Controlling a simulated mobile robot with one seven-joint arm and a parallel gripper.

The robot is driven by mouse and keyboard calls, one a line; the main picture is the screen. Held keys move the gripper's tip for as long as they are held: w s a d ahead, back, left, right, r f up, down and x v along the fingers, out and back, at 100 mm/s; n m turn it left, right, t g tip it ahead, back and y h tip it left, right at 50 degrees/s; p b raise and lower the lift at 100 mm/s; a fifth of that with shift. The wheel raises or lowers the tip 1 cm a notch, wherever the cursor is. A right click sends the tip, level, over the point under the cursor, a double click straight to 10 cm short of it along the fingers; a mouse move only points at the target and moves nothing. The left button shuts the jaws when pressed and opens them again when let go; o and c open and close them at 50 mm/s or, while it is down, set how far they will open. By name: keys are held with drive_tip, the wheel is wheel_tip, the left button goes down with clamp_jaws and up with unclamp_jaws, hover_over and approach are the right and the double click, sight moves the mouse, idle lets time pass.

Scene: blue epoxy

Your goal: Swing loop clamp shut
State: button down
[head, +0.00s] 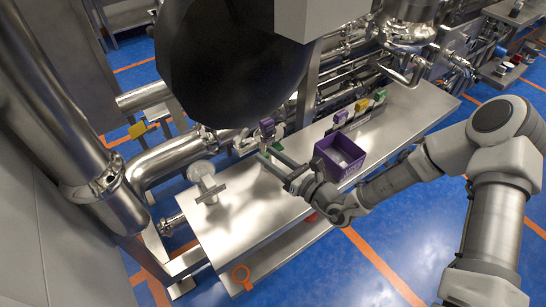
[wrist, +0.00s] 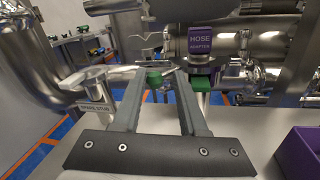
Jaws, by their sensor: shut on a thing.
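My gripper (head: 270,152) reaches over the steel bench from the right. The fingers are shut on this piece. A thin pale bar shows just behind it. I take the green piece for part of the loop clamp, but the loop itself is not clear. A purple tag reading HOSE ADAPTER (wrist: 201,38) stands just right of the fingertips, with another green part (wrist: 194,82) below it. The purple tag also shows in the head view (head: 267,125).
A pale flanged stub (head: 203,172) with a label plate stands on the bench (head: 228,228) to the left. A purple bin (head: 340,160) is right of my gripper, with purple, yellow and green tags behind it. Steel pipes line the back.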

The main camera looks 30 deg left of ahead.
drive_tip(key=shift+s+a+r, duration=0.3)
drive_tip(key=shift+a, duration=0.35)
drive_tip(key=c, duration=0.7)
unclamp_jaws()
drive_tip(key=shift+a+f, duration=0.1)
drive_tip(key=shift+a, duration=0.05)
drive_tip(key=shift+s+d+f, duration=0.1)
drive_tip(key=shift+d+f, duration=0.05)
drive_tip(key=shift+d, duration=0.3)
drive_tip(key=v, duration=1.1)
drive_tip(key=w+v, duration=0.1)
drive_tip(key=v, duration=0.5)
drive_tip(key=shift+s+d+b, duration=0.1)
drive_tip(key=shift+d+b, duration=0.15)
drive_tip(key=shift+b, duration=0.05)
